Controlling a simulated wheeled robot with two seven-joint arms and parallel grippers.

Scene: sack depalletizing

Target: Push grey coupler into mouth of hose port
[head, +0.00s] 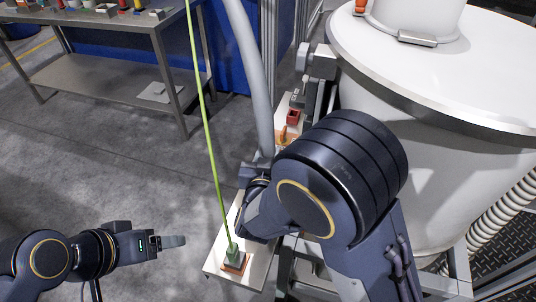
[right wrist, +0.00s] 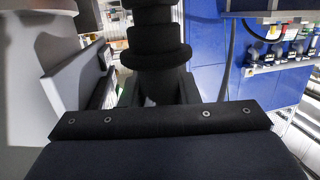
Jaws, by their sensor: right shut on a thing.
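A thick grey hose (head: 249,75) hangs from the top in the head view and runs down to my right gripper (head: 262,165). That gripper is shut on the grey coupler at the hose's lower end; my wrist and forearm hide most of it. The hose port's mouth cannot be made out. In the right wrist view a black ribbed round part (right wrist: 155,50) stands just beyond the dark gripper body. My left gripper (head: 173,241) is at lower left, apart from the white board, its fingers seen edge-on.
The white board (head: 215,262) carries a green connector (head: 233,253) on an orange base, with a thin green line (head: 207,120) rising from it. A red block (head: 293,117) stands farther back. A large white drum (head: 440,60) fills the right. A steel table (head: 110,22) stands upper left.

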